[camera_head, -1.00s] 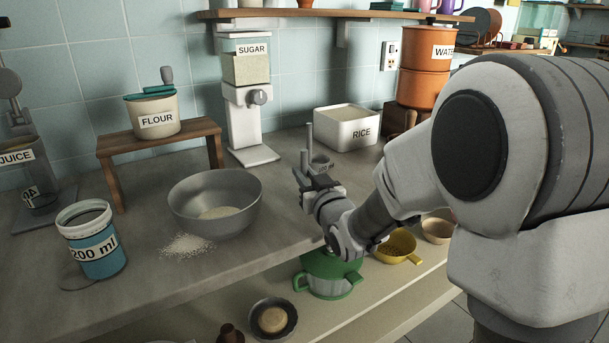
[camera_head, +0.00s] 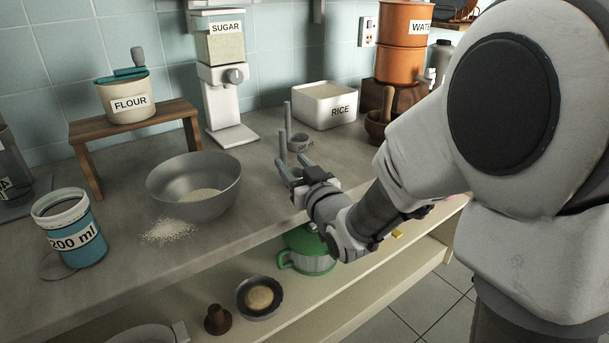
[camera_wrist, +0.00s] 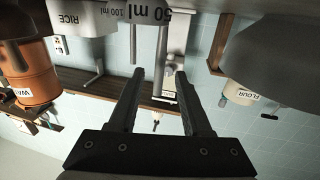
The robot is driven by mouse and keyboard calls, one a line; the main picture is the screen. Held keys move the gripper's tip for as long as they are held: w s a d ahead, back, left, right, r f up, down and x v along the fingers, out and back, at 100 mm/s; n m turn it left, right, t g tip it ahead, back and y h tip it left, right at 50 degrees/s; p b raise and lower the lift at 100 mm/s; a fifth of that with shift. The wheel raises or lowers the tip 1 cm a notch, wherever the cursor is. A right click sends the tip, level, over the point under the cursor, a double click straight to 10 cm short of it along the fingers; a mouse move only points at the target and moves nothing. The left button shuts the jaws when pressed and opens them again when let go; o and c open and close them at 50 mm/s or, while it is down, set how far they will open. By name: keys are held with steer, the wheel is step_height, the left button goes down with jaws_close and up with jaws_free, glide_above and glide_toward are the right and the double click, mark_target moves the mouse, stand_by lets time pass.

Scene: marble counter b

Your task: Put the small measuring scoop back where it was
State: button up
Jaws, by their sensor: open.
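My gripper (camera_head: 293,163) is open over the front of the counter, right of the grey bowl. A finger partly covers the nearer post's foot in the head view.
The grey bowl (camera_head: 195,186) and a blue 200 ml jar (camera_head: 75,237) stand at left. The rice box (camera_head: 324,107), sugar dispenser (camera_head: 226,90) and brown mortar (camera_head: 378,126) stand behind. A green jug (camera_head: 308,255) is on the shelf below. Counter between bowl and gripper is clear.

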steer(key=v, duration=0.3)
steer(key=shift+s+d, duration=0.15)
steer(key=shift+s, duration=0.2)
steer(key=shift+s+d+b, duration=0.15)
steer(key=shift+s+b, duration=0.15)
steer(key=shift+b, duration=0.25)
steer(key=s+d+f+m+g+h, duration=0.1)
steer(key=s+d+m+g+h, duration=0.25)
steer(key=s+d+h, duration=0.5)
steer(key=s+d+g, duration=0.2)
steer(key=s+g, duration=0.1)
steer(key=s, duration=0.5)
steer(key=s+d+f+m+g+y, duration=0.1)
steer(key=s+g, duration=0.3)
steer(key=s, duration=0.4)
steer(key=shift+d+f+b, duration=0.35)
steer(key=shift+d+b, duration=0.1)
steer(key=shift+d, duration=0.35)
steer(key=shift+s+g+y, duration=0.1)
steer(key=shift+g+y, duration=0.15)
